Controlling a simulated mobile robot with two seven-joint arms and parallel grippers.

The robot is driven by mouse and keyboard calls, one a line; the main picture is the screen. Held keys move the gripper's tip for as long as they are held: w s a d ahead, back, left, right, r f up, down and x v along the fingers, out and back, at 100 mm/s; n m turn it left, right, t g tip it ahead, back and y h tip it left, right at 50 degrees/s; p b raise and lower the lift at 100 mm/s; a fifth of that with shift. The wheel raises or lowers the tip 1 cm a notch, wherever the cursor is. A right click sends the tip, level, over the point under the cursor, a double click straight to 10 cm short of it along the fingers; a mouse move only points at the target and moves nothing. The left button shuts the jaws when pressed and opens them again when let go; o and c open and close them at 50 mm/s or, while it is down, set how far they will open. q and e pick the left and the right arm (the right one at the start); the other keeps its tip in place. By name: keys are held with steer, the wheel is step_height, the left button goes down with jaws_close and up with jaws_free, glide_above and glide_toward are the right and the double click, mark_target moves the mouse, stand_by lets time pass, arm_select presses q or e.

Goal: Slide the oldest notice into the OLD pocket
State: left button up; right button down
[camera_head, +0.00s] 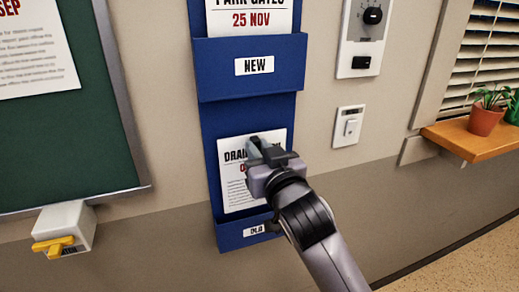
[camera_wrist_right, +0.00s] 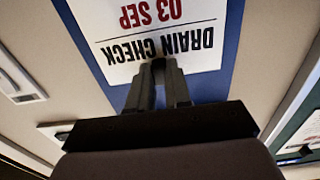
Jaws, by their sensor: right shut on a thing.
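A white notice (camera_head: 237,190) headed DRAIN CHECK is at the lower, OLD pocket (camera_head: 239,236) of the blue wall rack. Its lower edge meets the pocket's front; I cannot tell how deep it sits inside. In the right wrist view the notice (camera_wrist_right: 150,22) reads 03 SEP, upside down. My right gripper (camera_head: 262,148) is shut on the notice's top edge, and its fingers (camera_wrist_right: 158,75) meet that edge in the wrist view. My right wrist hides part of the heading and the OLD label. My left gripper is in neither view.
The NEW pocket (camera_head: 220,82) above holds a PARK GATES notice (camera_head: 250,17) dated 25 NOV. A switch (camera_head: 348,127) and plant shelf (camera_head: 465,135) are at right.

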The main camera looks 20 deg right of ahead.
step_height(320, 180, down, 10)
steer(key=b, duration=0.6)
steer(key=shift+b, duration=0.3)
stand_by(1.2)
stand_by(0.5)
steer(key=c, duration=1)
jaws_free()
